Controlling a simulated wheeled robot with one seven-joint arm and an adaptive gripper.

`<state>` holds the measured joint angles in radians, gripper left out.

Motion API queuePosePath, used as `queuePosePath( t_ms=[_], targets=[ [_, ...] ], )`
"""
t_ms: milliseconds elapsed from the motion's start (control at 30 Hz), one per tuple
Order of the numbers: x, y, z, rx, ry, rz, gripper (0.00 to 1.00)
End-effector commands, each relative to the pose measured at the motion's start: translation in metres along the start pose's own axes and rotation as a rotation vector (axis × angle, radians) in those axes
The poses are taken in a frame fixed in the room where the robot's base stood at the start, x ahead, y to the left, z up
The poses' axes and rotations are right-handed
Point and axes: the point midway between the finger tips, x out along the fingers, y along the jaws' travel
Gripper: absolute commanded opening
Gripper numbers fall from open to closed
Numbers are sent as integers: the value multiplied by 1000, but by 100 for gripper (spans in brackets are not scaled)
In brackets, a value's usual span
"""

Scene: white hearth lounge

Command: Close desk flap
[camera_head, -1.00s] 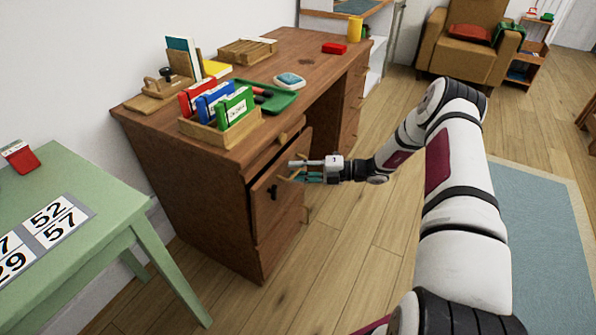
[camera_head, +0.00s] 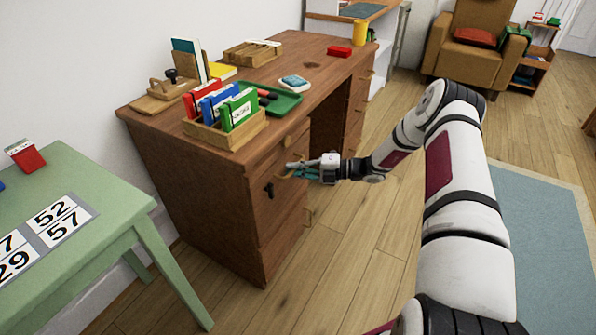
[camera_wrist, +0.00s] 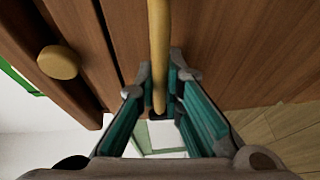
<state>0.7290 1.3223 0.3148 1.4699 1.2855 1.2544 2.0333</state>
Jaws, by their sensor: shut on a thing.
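The wooden desk (camera_head: 200,195) stands against the wall. Its flap (camera_head: 268,212), with a black keyhole plate (camera_head: 269,190), is on the front of the left pedestal. The flap looks upright and nearly flush with the front; I cannot tell whether a small gap is left. My gripper (camera_head: 291,171) is shut on the flap's handle, at the upper part of the flap. In the wrist view, the pale wooden handle bar (camera_wrist: 159,45) runs between the teal-padded fingers (camera_wrist: 160,80). The fingers hide part of the handle in the head view.
A round drawer knob (camera_wrist: 59,62) is beside the handle in the wrist view. A box of coloured cases (camera_head: 228,130) and a green tray (camera_head: 283,103) are on the desktop. A green table (camera_head: 110,238) stands at the left. The floor before the desk is clear.

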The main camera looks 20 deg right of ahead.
Motion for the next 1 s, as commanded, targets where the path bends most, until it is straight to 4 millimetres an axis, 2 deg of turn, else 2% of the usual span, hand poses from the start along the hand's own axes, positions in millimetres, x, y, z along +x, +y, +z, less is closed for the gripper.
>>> queuePosePath(
  t_ms=[67, 100, 167, 567, 667, 1000],
  targets=[
    [3, 2, 2, 0, -5, 4, 0],
    [3, 2, 2, 0, -5, 4, 18],
    [2, 2, 2, -1, -5, 3, 30],
    [-4, 2, 2, -1, -4, 2, 30],
    [-16, 2, 2, -1, -6, 3, 30],
    [-84, 1, 2, -3, -6, 2, 30]
  ],
)
